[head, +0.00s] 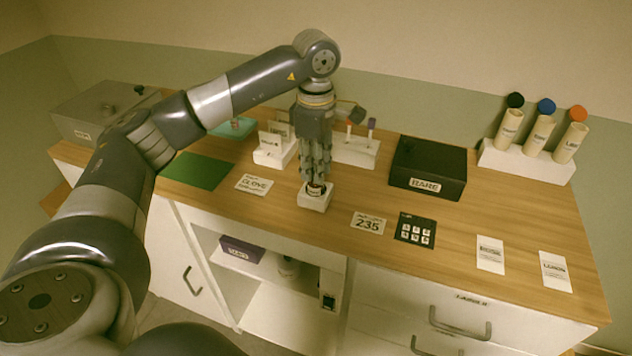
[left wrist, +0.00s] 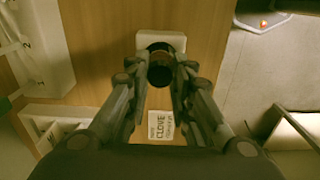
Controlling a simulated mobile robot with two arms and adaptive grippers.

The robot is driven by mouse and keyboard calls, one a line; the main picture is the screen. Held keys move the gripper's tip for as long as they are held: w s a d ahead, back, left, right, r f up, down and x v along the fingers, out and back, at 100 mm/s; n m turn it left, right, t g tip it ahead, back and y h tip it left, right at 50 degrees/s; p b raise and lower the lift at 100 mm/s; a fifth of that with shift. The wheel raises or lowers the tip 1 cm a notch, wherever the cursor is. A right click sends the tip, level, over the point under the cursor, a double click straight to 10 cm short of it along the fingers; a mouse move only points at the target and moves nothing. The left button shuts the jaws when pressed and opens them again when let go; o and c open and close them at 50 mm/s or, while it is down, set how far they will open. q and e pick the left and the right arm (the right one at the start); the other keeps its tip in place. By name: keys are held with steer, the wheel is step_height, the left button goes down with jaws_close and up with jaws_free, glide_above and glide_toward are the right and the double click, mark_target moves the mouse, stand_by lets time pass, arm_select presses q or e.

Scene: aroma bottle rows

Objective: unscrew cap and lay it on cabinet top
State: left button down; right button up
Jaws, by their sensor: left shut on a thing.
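My left gripper (head: 318,182) points straight down over a small white holder (head: 313,203) near the front edge of the wooden cabinet top (head: 456,208). In the left wrist view its fingers (left wrist: 160,78) are closed on the sides of a dark round cap (left wrist: 160,72). The white holder (left wrist: 175,41) shows just beyond the cap in that view. The bottle under the cap is mostly hidden by the fingers, and I cannot tell whether the cap is still on it. My right gripper is not in view.
A CLOVE card (head: 254,185) and a 235 card (head: 369,223) lie on either side of the holder. A black RARE box (head: 428,168) stands to the right, and a rack (head: 524,162) with three capped tubes at the back right. Bare wood lies between the cards at the right.

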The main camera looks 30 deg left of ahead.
arm_select(q)
steer(key=n, duration=0.4)
steer(key=shift+r, duration=0.1)
steer(key=n+p, duration=0.1)
steer(key=n, duration=0.2)
steer(key=shift+n, duration=0.4)
steer(key=n, duration=0.3)
steer(key=shift+n+p, duration=0.3)
steer(key=shift+n, duration=0.1)
steer(key=n, duration=0.4)
steer(key=shift+p, duration=0.3)
steer(key=c, duration=1.5)
jaws_free()
